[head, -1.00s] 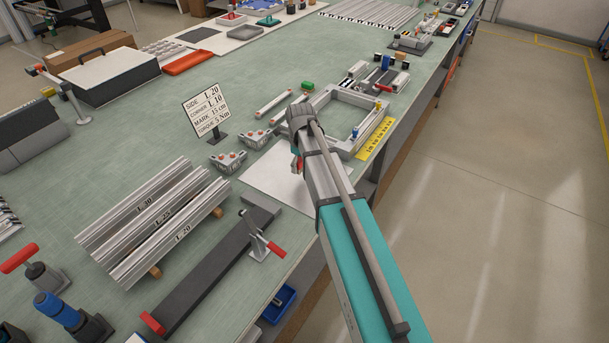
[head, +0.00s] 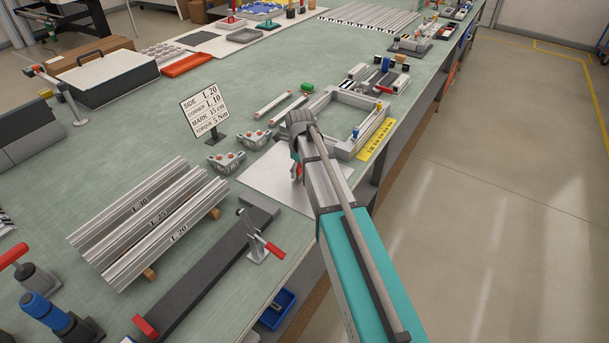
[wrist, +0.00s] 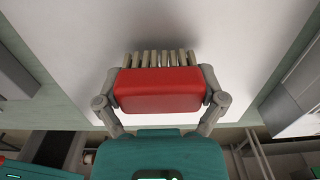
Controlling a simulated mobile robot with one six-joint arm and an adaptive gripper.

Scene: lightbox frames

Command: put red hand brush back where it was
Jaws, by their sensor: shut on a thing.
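The red hand brush (wrist: 158,91) is in the wrist view, with its pale bristle tufts pointing to the top of the picture. My gripper (wrist: 160,98) is shut on it, one finger at each end of the red body. Behind the brush is a white sheet (wrist: 155,25). In the head view my gripper (head: 298,168) is over the white sheet (head: 265,182) near the bench's front edge. The arm hides most of the brush there. I cannot tell whether the bristles touch the sheet.
Left of the sheet are a dark bar with a red-handled clamp (head: 262,240) and several aluminium profiles (head: 150,220). Grey corner brackets (head: 225,161) and a sign (head: 206,108) stand behind. A square frame (head: 330,125) and yellow ruler (head: 376,140) lie beyond. A blue bin (head: 277,309) is below the edge.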

